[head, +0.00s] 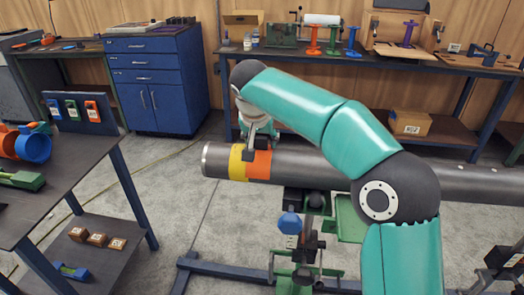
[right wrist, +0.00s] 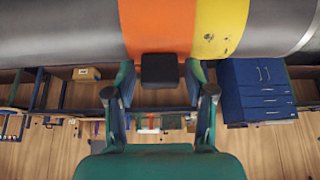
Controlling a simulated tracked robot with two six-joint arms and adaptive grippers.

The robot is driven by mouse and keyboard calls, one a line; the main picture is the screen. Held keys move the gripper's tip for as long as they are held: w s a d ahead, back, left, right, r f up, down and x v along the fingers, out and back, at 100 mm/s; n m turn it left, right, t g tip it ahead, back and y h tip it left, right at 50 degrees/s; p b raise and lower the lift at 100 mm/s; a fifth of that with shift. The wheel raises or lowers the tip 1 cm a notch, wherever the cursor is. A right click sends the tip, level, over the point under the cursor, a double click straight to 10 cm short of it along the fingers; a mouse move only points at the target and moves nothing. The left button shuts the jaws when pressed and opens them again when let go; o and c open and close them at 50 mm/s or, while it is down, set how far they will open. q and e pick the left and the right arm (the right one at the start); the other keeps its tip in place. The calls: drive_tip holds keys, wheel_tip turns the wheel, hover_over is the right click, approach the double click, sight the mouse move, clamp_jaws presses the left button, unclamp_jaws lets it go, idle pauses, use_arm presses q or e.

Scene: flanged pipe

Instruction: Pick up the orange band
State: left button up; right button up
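The orange band (head: 258,165) wraps around the dark grey pipe (head: 320,168) near its left end, right beside a yellow band (head: 237,162). In the right wrist view the orange band (right wrist: 158,25) crosses the top, with a black block (right wrist: 160,70) at its lower edge. My right gripper (head: 259,132) is at the far upper side of the pipe by the orange band. In its wrist view the right gripper (right wrist: 160,88) is open, with its fingers on either side of the black block and small gaps visible. My left gripper is not in view.
A dark side table (head: 70,165) with coloured parts stands at the left. A blue cabinet (head: 155,75) and a back bench (head: 350,60) with spools stand behind the pipe. Green and black supports (head: 305,245) sit under the pipe. Open floor lies between pipe and cabinet.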

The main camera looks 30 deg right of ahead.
drive_tip(key=c, duration=0.8)
clamp_jaws()
drive_tip(key=shift+r, duration=0.1)
